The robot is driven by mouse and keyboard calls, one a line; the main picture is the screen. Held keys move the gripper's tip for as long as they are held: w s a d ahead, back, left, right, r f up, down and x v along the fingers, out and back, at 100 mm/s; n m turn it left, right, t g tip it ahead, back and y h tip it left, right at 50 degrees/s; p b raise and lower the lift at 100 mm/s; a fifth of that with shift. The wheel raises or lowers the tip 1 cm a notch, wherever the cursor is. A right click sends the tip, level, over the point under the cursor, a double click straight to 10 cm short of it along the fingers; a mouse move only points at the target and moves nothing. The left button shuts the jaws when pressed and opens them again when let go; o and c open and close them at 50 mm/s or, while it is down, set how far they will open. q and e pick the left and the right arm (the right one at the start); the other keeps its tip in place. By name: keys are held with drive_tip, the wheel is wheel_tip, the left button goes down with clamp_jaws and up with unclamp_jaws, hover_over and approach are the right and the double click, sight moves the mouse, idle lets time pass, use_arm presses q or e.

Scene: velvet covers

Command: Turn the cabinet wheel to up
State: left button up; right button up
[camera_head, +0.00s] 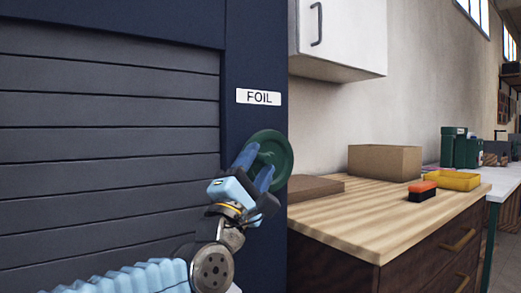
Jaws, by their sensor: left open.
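The cabinet wheel (283,160) is a round green handwheel on the dark blue frame of the cabinet (252,40), below a white label reading FOIL (258,97). The slatted dark shutter (110,140) fills the cabinet front to its left. My left gripper (255,169) is at the wheel's left part, its blue fingers apart and overlapping the wheel in the picture. I cannot tell whether the fingers touch the rim. The gripper hides the wheel's lower left part. My right gripper is not in view.
A wooden counter (385,208) with dark drawers stands right of the cabinet. On it are a cardboard box (385,160), a flat brown box (315,187), an orange-and-black brush (422,191) and a yellow tray (453,180). A white wall cupboard (350,35) hangs above.

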use_arm(q)
drive_tip(key=shift+x, duration=1)
drive_tip(key=shift+c, duration=0.3)
clamp_jaws()
